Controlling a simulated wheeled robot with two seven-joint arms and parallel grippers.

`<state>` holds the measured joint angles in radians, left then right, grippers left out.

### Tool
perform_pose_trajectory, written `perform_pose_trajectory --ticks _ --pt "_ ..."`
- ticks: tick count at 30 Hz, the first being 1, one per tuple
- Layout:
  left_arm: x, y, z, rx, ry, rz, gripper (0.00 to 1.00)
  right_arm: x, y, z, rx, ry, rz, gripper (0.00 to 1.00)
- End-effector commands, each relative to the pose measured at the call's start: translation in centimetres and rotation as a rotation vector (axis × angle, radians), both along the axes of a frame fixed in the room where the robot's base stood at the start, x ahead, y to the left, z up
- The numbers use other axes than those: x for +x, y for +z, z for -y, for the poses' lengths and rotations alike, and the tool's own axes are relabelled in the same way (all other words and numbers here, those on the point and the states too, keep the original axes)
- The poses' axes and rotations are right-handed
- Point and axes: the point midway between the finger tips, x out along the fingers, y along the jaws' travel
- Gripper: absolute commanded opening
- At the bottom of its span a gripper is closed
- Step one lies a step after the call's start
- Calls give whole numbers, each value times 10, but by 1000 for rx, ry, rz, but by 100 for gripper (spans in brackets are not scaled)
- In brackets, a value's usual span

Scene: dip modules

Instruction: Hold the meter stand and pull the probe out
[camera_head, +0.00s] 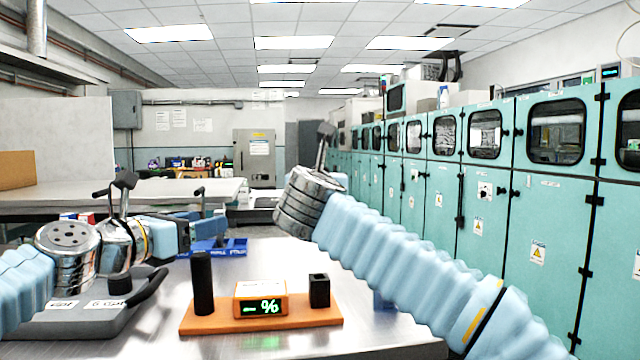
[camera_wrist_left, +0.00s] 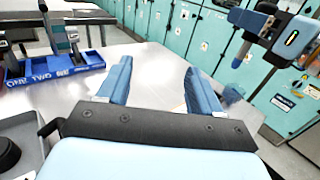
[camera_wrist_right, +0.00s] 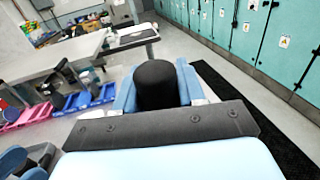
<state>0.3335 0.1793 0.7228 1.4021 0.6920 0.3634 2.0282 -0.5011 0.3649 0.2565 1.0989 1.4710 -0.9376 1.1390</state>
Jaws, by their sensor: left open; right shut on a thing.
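The meter stand is an orange base (camera_head: 190,326) on the steel table in the head view. It bears a black upright post (camera_head: 202,283) at the left, an orange meter (camera_head: 260,299) with a lit % display in the middle, and a black block-shaped holder (camera_head: 319,291) at the right. My left gripper (camera_head: 212,230) is open and empty, above and behind the post; its spread fingers show in the left wrist view (camera_wrist_left: 155,75). My right gripper (camera_wrist_right: 155,88) is shut on a black round-ended probe (camera_wrist_right: 155,82). In the head view my right wrist hides that gripper and the probe.
A grey base with labels and a black handle (camera_head: 90,318) stands left of the stand. A blue tray (camera_head: 237,247) lies behind; a pink tray (camera_wrist_right: 55,118) shows in the right wrist view. Teal cabinets (camera_head: 545,225) line the right. The table in front of my left fingers is bare.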

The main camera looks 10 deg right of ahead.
Motion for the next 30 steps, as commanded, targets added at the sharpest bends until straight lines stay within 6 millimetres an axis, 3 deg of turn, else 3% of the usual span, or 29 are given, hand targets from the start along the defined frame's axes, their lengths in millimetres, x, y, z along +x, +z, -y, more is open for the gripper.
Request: perform_pose_trajectory --ticks 8,30 --pt "-4 -2 -4 -1 3 1 65 0 -6 0 0 0 0 9" --pt "-58 -2 -47 0 3 1 65 0 -44 0 0 0 0 9"
